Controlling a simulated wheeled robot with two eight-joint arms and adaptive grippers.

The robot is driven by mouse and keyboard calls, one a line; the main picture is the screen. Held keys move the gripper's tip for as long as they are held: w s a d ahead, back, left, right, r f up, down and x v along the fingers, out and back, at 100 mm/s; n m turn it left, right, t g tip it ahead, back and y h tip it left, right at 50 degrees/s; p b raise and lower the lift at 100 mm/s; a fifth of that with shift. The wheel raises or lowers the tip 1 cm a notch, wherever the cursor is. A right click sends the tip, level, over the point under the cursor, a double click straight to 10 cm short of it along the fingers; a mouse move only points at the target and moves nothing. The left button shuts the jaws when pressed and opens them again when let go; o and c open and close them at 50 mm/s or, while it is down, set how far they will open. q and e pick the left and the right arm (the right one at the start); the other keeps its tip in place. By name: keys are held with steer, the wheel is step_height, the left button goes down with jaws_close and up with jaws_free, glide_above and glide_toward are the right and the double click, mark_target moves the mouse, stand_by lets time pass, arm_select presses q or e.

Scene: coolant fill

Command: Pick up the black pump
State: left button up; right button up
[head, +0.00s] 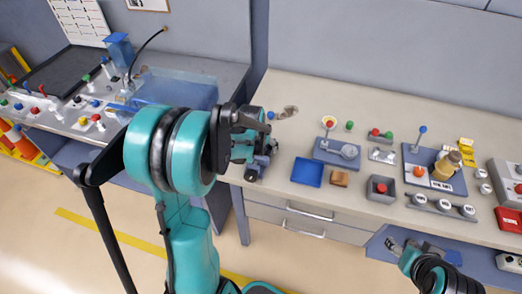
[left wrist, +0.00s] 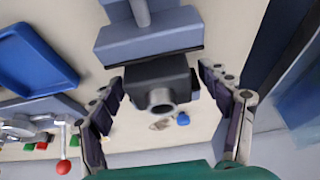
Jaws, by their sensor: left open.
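The black pump (left wrist: 157,76) shows in the left wrist view as a dark block with a round grey port facing me, joined to a blue-grey body above it. My left gripper (left wrist: 160,92) is open, with one finger on each side of the dark block. I cannot tell whether either finger touches it. In the head view my left gripper (head: 262,148) is over the left end of the right-hand bench, and my arm hides much of the pump there. My right gripper (head: 400,246) is low in front of the bench, away from the pump; its fingers are unclear.
A blue tray (head: 307,172) and a small brown block (head: 339,179) lie right of the pump. Several switches and control panels, such as the lever panel (head: 435,172), fill the bench (head: 290,90) farther right. A clear blue tank (head: 178,88) stands on the left counter.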

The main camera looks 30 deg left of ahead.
arm_select(q)
steer(key=c, duration=1.5)
steer(key=shift+r, duration=0.1)
steer(key=shift+c, duration=0.2)
